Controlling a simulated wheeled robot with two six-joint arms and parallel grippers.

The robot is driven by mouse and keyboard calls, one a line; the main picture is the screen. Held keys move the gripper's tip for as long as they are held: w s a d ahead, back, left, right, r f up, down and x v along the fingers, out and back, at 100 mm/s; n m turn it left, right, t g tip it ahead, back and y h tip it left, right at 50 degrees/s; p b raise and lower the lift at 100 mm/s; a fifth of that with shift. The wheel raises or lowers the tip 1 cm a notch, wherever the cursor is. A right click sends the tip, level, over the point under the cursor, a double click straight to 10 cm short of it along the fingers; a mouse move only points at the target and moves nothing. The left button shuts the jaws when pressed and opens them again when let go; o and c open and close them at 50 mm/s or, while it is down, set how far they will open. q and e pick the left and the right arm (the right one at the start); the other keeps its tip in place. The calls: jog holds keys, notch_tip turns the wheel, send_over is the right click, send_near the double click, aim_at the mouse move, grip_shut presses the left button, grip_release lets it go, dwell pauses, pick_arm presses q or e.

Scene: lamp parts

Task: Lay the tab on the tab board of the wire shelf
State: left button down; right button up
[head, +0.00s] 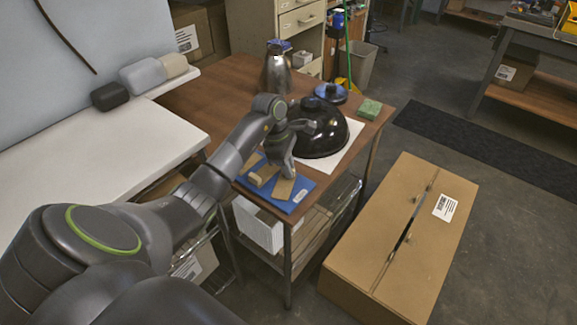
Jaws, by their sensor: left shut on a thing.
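A blue board (298,207), which looks like the tab board, lies flat at the front corner of the brown wooden table. Several tan pieces are on or over it, one of them a tan block (264,175) on its left part. My left gripper (287,175) points down over the board. It is shut on a tan piece, the tab (283,189), right at its fingertips. Whether the tab touches the board I cannot tell. The gripper hides part of the board. My right gripper is not in view.
A black dome shade (321,135) sits on a white sheet just right of my gripper. A metal jug (277,72), a blue round item (333,92) and a green block (370,108) stand farther back. A large cardboard box (400,238) is on the floor right.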

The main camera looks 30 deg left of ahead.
pick_arm(q)
jog(key=shift+f, duration=0.2)
jog(key=c, duration=1.5)
grip_release()
jog(key=shift+o, duration=0.3)
jog(key=shift+r, duration=0.15)
jog(key=shift+r, duration=0.25)
jog(key=v, duration=1.1)
jog(key=shift+a+r+p, duration=0.2)
jog(key=shift+r+p, duration=0.1)
jog(key=shift+p, duration=0.1)
